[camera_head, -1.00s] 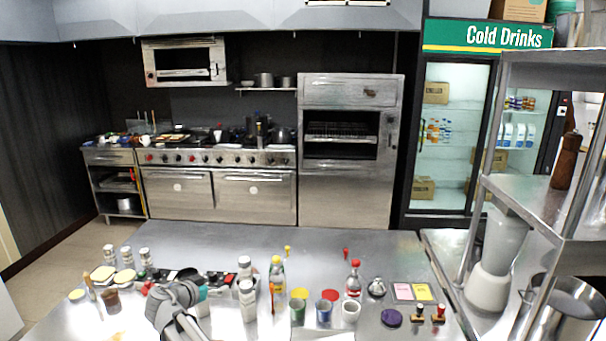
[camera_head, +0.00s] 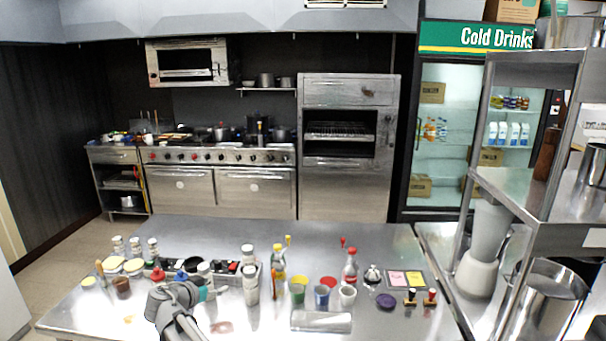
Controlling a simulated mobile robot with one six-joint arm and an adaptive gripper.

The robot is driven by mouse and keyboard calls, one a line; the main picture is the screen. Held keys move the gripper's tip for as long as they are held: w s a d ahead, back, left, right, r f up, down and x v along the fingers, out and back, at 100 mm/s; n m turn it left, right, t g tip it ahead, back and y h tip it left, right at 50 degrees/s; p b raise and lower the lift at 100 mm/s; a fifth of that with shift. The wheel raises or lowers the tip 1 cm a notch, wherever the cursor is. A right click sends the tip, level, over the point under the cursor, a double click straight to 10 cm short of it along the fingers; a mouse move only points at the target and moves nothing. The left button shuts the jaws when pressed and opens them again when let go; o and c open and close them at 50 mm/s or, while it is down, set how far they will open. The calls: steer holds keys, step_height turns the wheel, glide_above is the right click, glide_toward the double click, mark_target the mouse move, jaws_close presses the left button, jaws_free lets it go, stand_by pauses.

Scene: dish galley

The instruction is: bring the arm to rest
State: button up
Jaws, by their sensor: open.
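My arm rises from the bottom edge, left of centre, and is folded over the front of the steel counter (camera_head: 400,240). Its grey links carry a teal part. My gripper (camera_head: 212,292) is at the upper end, small and partly hidden by the links. It is open, and I see nothing held in it. It appears near the small bottles and the condiment tray (camera_head: 258,270) behind it; its height above the counter is hard to tell.
A steel shelf rack (camera_head: 512,180) stands at right. The counter's back strip is clear.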

steer(key=s+d+f+n+g, duration=0.1)
steer(key=s+d+f+g, duration=0.2)
steer(key=d, duration=0.8)
steer(key=s+d+f+n+g+y, duration=0.1)
steer(key=s+d+f+g, duration=0.2)
steer(key=d, duration=0.9)
steer(key=s+d+f+n+g+y, duration=0.1)
steer(key=d+f+g, duration=0.3)
steer(key=d, duration=0.8)
steer(key=shift+s+f, duration=0.1)
steer(key=shift+s, duration=0.8)
steer(key=s+d+f+n+g+y, duration=0.1)
steer(key=s+d+n+g+y, duration=0.1)
steer(key=s+d+y, duration=0.2)
steer(key=shift+s+d+f, duration=0.2)
steer(key=shift+s+d, duration=1.55)
steer(key=shift+s, duration=0.65)
